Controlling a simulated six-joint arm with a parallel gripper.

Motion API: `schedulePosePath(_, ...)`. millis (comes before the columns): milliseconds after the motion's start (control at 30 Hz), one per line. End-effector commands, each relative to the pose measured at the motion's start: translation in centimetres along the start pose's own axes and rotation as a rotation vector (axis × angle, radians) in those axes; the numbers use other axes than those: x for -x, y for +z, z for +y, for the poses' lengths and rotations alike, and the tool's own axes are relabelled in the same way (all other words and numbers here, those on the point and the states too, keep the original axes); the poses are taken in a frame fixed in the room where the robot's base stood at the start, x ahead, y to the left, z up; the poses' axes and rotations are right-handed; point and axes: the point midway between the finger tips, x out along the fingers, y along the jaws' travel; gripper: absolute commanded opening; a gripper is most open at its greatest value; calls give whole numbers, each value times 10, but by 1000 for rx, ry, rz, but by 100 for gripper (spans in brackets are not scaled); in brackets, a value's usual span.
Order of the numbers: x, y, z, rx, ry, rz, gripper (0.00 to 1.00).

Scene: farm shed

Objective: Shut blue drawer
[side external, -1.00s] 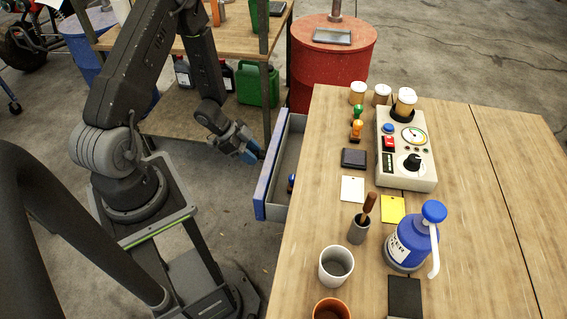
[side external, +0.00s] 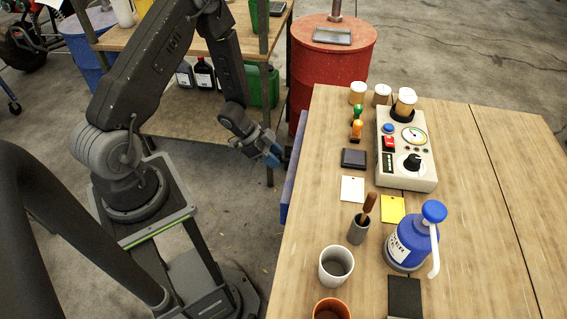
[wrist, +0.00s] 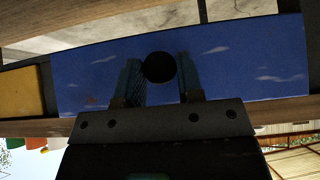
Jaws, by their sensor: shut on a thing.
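The blue drawer (side external: 288,187) is at the left edge of the wooden workbench. Its front stands close along the edge and its inside is out of sight; I cannot tell whether a small gap is left. In the wrist view the blue drawer front (wrist: 235,72) fills the middle, with a round black knob (wrist: 159,67) on it. My gripper (side external: 283,157) is at the drawer front in the side view. In the wrist view its two ribbed fingers (wrist: 160,78) stand on either side of the knob, shut on it.
A yellow drawer front (wrist: 20,92) is beside the blue one in the wrist view. On the workbench top (side external: 465,215) stand a control box (side external: 421,160), a blue pump bottle (side external: 408,242) and cups (side external: 336,266). A red barrel (side external: 331,60) stands behind.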

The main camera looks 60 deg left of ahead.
Motion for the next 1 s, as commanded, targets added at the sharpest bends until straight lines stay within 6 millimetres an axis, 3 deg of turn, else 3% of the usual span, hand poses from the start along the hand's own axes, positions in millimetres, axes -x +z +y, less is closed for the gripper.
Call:
schedulePosePath(500,-21,-25,-1,0,-2,0,19)
schedulePosePath(867,-22,-27,0,1,-2,0,19)
schedulePosePath(900,-22,-27,0,1,-2,0,38)
schedulePosePath(1000,-22,-27,0,0,-1,0,47)
